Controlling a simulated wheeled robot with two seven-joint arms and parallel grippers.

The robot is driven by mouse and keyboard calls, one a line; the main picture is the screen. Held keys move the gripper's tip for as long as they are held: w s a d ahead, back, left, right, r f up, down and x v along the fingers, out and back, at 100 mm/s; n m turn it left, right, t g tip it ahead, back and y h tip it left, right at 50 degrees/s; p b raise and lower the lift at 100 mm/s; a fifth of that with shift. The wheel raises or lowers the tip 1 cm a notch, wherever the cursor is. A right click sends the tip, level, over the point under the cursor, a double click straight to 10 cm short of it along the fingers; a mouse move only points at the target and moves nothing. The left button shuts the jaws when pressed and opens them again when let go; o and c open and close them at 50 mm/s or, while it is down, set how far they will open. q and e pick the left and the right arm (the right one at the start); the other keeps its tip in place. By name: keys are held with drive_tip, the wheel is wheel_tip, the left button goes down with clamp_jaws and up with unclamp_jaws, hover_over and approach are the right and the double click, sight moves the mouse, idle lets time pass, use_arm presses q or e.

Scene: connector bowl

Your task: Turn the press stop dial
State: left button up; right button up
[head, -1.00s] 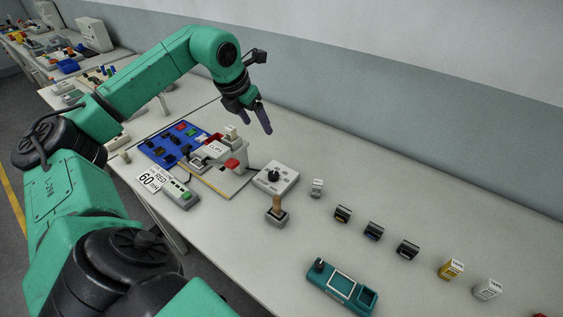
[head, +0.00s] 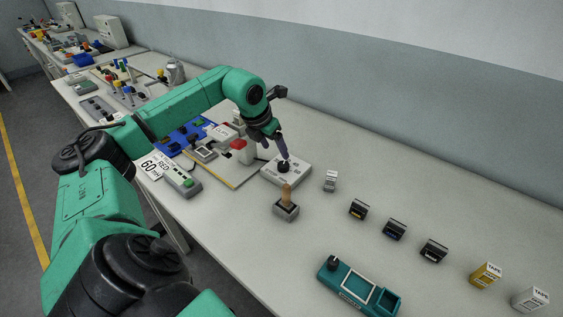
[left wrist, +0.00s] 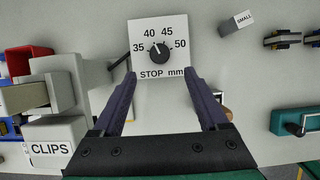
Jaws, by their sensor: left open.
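The press stop dial is a black knob (left wrist: 160,51) on a white box (left wrist: 142,25) marked 35, 40, 45, 50 and "STOP mm" in the left wrist view. Its white mark points up and a little left, near 40. In the head view the box (head: 272,172) stands on the table with the knob (head: 284,167) on top. My left gripper (head: 285,157) is open and empty, pointing down close over the knob. In the left wrist view the fingers (left wrist: 160,82) are spread, with the knob just beyond the tips, between their lines. My right gripper is not in view.
A press with a red part (head: 238,144) stands left of the dial box. A wooden-handled stamp (head: 286,203) stands in front of it. A small white box (head: 330,181) is to its right. A teal device (head: 357,288) lies nearer the front edge. The table behind the dial is clear.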

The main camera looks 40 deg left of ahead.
sight(283, 164)
use_arm(q)
drive_tip(key=p+x, duration=0.1)
drive_tip(key=x, duration=0.7)
drive_tip(key=shift+w, duration=0.15)
drive_tip(key=shift+w+f+p, duration=0.15)
drive_tip(key=shift+f+p, duration=0.15)
drive_tip(key=shift+f, duration=0.2)
clamp_jaws()
